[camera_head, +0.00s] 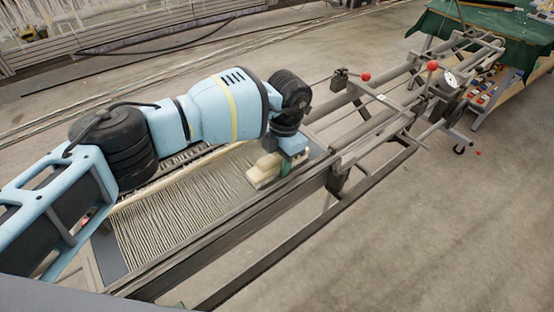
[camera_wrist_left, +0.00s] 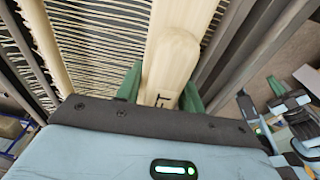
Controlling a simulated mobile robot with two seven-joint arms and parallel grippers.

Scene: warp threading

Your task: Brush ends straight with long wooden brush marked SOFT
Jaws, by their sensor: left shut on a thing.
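My left gripper (camera_head: 277,168), with green fingers, is shut on a pale wooden brush (camera_head: 262,171) at the right end of the threads. In the left wrist view the brush's rounded handle (camera_wrist_left: 171,66) lies between the fingers, with dark letters partly hidden near its base. A longer pale wooden piece reaches out beyond the handle. The cream warp threads (camera_head: 185,212) lie in close rows across the frame and also show in the left wrist view (camera_wrist_left: 100,45). I cannot tell whether the bristles touch the threads. My right gripper is not in view.
A pale wooden bar (camera_head: 158,184) runs along the back of the threads. Long metal rails (camera_head: 235,231) border the front. Red-knobbed levers (camera_head: 365,77) stand farther right on the frame. A green-covered table (camera_head: 500,27) is at the top right. The floor at lower right is clear.

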